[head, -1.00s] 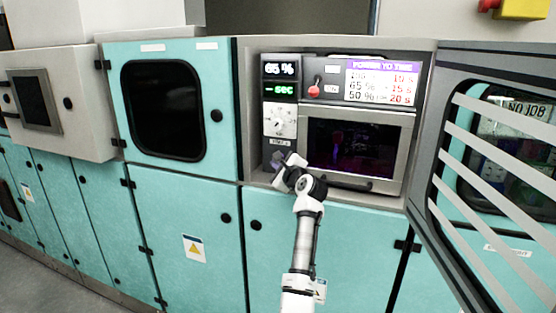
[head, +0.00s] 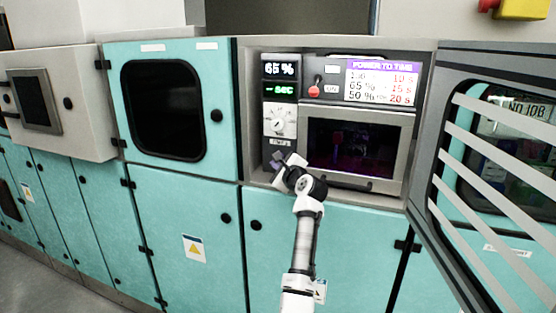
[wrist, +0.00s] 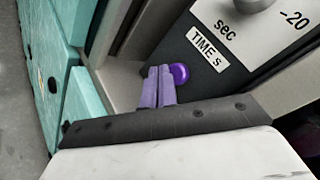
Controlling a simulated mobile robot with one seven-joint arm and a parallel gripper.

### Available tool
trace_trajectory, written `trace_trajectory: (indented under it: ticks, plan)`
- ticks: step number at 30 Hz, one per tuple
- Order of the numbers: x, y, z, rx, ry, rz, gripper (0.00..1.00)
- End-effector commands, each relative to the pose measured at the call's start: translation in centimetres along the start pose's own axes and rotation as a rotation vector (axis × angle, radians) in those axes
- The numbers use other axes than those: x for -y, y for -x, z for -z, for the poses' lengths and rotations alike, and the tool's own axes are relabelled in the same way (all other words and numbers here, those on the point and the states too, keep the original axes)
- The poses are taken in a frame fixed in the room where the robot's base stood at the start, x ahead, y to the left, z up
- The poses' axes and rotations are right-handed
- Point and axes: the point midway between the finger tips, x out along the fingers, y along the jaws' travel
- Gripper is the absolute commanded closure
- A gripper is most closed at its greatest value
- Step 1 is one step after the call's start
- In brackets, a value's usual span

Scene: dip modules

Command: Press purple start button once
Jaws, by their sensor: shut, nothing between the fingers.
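The purple start button (wrist: 180,74) is a round domed button on the dark control panel, below the "TIME s" label (wrist: 207,48) in the wrist view. My gripper (wrist: 160,70) is shut and empty, with its purple-tinted fingers side by side. The fingertips are just left of the button in the wrist view; I cannot tell whether they touch it. In the head view my gripper (head: 277,158) is at the lower part of the panel and hides the button.
The dark oven window (head: 353,148) is right of the panel, with a handle below. A power-to-time chart (head: 382,82) and red switch (head: 314,90) are above it. An open striped door (head: 500,150) stands at right.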

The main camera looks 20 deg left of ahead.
Motion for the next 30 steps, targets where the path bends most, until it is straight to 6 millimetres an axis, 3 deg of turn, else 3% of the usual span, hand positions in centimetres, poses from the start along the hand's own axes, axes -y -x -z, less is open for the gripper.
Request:
trace_trajectory:
  ticks: [30]
  plan:
    - [0.45, -0.50, 0.30, 0.000, -0.001, 0.000, 1.00]
